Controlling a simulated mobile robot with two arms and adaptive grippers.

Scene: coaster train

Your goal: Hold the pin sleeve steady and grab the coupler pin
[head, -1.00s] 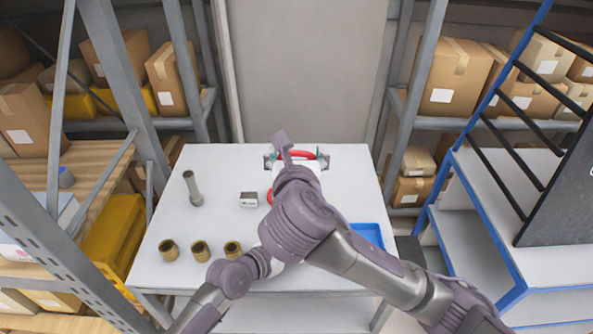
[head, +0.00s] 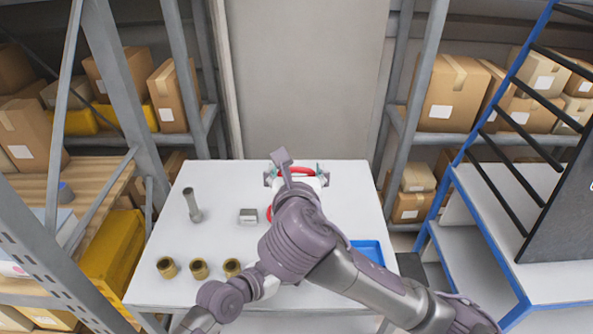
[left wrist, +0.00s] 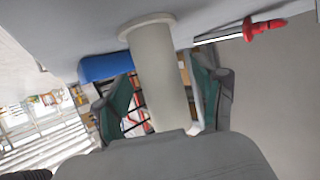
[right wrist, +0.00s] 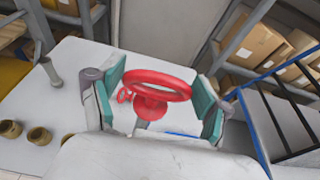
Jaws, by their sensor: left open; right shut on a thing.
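My right gripper (head: 297,178) is over the back of the white table, shut on a red ring, which I take as the handle of the coupler pin. In the right wrist view the coupler pin's red ring (right wrist: 150,82) lies between the teal finger pads, with a red hub below it. My left gripper (left wrist: 160,82) is open, its teal-padded fingers on either side of a pale flanged cylinder, seemingly the pin sleeve (left wrist: 158,75). I cannot tell whether the pads touch it. In the head view my right arm hides the left gripper and this cylinder.
A blue tray (head: 368,250) is at right. A red-handled tool (left wrist: 262,27) shows in the left wrist view. Shelves flank the table.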

